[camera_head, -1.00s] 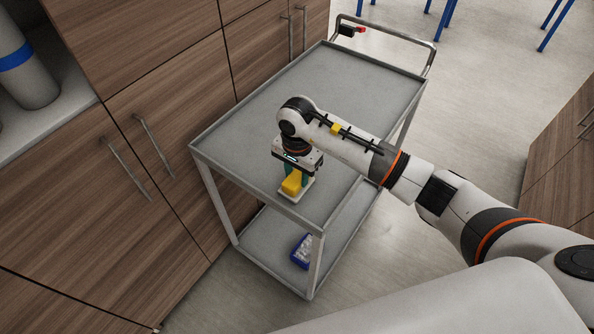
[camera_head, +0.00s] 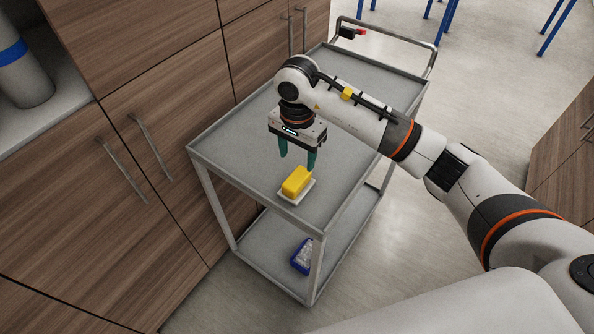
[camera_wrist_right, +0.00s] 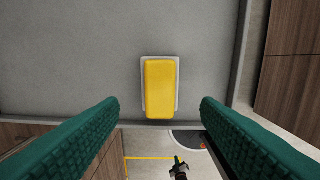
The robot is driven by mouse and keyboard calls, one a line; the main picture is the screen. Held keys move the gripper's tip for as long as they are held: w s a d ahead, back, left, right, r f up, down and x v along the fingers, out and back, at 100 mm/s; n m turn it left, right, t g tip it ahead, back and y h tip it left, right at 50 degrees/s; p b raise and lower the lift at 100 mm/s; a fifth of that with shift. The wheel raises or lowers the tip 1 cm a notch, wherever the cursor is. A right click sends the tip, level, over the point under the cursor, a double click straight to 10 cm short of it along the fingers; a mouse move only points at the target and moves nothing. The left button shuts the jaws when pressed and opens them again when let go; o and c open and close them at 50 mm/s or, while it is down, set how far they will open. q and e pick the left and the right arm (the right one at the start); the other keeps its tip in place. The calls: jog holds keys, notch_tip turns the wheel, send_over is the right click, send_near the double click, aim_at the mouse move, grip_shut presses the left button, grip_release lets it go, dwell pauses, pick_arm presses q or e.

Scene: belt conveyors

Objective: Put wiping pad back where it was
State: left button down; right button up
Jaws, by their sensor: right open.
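The wiping pad (camera_head: 296,181) is a yellow block lying on a small white tray (camera_head: 284,195) on the cart's top shelf, near its front corner. In the right wrist view the pad (camera_wrist_right: 160,88) lies on the white tray (camera_wrist_right: 143,66), between and beyond the fingers. My right gripper (camera_head: 297,164) is open and empty, above and just behind the pad, with its green fingers pointing down and apart from it. The open fingers also show in the right wrist view (camera_wrist_right: 160,104). My left gripper is not in view.
The grey cart's top shelf (camera_head: 235,135) is otherwise clear, with a raised rim. A blue container (camera_head: 300,256) with white contents stands on the lower shelf. Wooden cabinets (camera_head: 75,200) with handles stand close on the left. Open floor lies to the right.

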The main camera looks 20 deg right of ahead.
jog(key=shift+r+b, duration=0.35)
jog(key=shift+r, duration=1.75)
jog(key=shift+f, duration=0.1)
